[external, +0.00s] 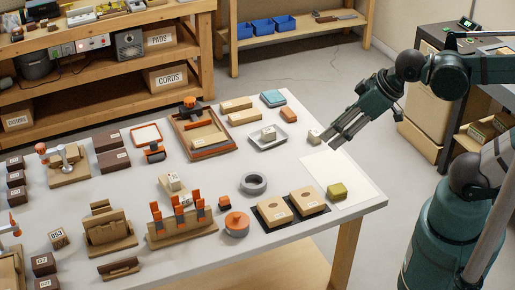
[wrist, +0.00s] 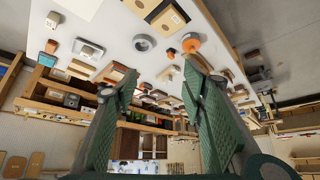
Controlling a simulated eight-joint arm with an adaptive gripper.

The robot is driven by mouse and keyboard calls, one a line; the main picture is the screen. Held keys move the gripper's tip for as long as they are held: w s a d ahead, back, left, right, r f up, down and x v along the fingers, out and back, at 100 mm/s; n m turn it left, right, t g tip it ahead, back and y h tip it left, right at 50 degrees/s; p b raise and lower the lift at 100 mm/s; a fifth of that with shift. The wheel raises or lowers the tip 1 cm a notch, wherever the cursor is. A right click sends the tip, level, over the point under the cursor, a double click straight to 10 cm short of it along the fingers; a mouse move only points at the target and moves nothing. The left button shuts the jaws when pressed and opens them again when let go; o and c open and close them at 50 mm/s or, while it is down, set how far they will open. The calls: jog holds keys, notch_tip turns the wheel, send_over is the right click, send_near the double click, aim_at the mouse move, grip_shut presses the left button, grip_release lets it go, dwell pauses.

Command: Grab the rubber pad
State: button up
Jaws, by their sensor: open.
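No item is clearly marked as the rubber pad. A flat blue-teal pad (external: 273,98) lies at the table's back edge, left of my gripper. A yellow-green block (external: 337,191) sits on the pale sheet (external: 318,168) at the table's right corner, in front of my gripper. A small grey-beige block (external: 314,136) is just left of my fingertips. My gripper (external: 336,140) is above the table's right edge, with its fingers pointing down and left. In the wrist view my gripper (wrist: 160,73) is open, its green fingers wide apart with nothing held between them.
A metal tray (external: 284,141) holding a block stands left of my gripper. A grey ring (external: 253,184), boxes on dark mats (external: 307,201) and an orange-topped round item (external: 237,222) are nearer. Wooden fixtures crowd the left. The pale sheet is mostly clear.

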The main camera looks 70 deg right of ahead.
jog(key=shift+w, duration=0.15)
jog(key=m+g+b, duration=0.2)
jog(key=m+g, duration=0.5)
jog(key=m, duration=0.2)
send_over(224, 197)
notch_tip(224, 197, down, 25)
jog(key=shift+f, duration=0.35)
jog(key=shift+f, duration=1.3)
